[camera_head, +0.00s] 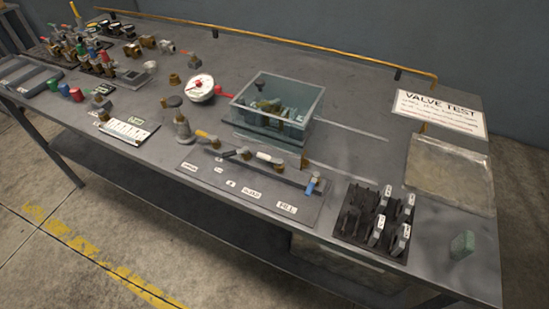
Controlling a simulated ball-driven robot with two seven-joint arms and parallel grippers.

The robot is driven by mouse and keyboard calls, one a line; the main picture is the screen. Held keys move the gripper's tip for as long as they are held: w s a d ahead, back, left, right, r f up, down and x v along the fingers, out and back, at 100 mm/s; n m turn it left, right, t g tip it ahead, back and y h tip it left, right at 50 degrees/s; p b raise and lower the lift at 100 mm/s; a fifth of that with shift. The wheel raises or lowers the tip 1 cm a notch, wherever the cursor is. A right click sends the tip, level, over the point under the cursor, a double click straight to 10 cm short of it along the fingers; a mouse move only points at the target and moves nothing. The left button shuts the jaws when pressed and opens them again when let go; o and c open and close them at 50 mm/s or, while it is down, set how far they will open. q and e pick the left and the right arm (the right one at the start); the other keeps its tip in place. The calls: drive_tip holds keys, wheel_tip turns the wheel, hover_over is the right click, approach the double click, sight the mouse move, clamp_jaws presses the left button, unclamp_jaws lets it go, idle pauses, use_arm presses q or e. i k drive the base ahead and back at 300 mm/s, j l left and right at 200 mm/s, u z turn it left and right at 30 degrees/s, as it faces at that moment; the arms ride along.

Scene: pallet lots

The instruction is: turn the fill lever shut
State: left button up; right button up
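A grey valve panel (215,177) lies near the front edge of the workbench, with a pipe row along it. Its rightmost lever has a blue handle (312,185) above a white label that appears to read FILL (287,208). The blue handle points toward the front, across the pipe line. A lever with a white handle (265,157) and one with a yellow-orange handle (205,135) sit further left, lying roughly along the pipe. Neither of my grippers is in view.
A clear tank (245,97) stands behind the panel, with a round white gauge (199,88) to its left. A black rack (345,222) with tagged pieces stands right of the panel. A green block (462,245) lies at the right. Many fittings crowd the left end.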

sight(316, 175)
drive_tip(key=k+l, duration=0.1)
drive_tip(key=k, duration=1.05)
drive_tip(key=j+z, duration=0.05)
